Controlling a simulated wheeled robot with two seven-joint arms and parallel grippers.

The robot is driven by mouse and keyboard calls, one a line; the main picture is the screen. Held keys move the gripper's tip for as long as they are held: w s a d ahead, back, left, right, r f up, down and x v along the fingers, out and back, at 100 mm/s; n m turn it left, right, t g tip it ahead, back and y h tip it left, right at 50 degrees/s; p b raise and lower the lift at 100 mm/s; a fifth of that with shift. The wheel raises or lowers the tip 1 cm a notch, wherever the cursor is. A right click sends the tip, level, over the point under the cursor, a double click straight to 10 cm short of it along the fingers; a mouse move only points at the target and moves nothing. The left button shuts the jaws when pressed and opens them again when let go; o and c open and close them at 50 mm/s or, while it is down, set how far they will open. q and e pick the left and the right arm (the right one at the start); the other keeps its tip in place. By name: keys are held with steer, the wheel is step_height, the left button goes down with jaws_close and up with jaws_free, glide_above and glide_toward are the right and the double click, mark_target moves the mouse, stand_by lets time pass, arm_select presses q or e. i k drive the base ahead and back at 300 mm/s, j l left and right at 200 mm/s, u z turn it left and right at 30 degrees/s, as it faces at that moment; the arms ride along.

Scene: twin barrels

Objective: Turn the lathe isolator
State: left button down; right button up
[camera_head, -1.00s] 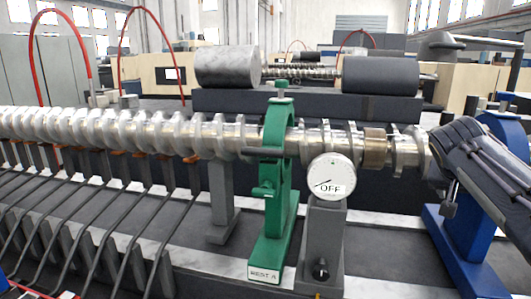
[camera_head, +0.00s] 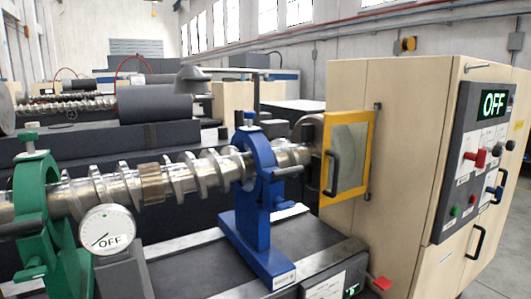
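The lathe's control panel (camera_head: 468,185) is on the side of the beige headstock cabinet (camera_head: 395,120) at the right. Its display (camera_head: 494,104) reads OFF in green. Below it are a red handle (camera_head: 476,158) and a blue handle (camera_head: 494,191), each beside small white labels. A black knob (camera_head: 510,145) sits at the panel's right. The labels are too small to read, so I cannot tell which control is the isolator. A round dial (camera_head: 107,230) by the shaft also reads OFF. Neither of my grippers is in view.
A long crankshaft (camera_head: 110,188) runs through a green rest (camera_head: 45,215) and a blue rest (camera_head: 254,205) to the headstock. A yellow-framed guard door (camera_head: 348,155) stands at its end. A red lever (camera_head: 380,284) sticks out at the bed's end. Dark cylinders lie on blocks behind.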

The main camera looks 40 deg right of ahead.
mark_target(480, 158)
steer(key=z, duration=2.9)
steer(key=i+l, duration=0.15)
steer(key=i, duration=0.4)
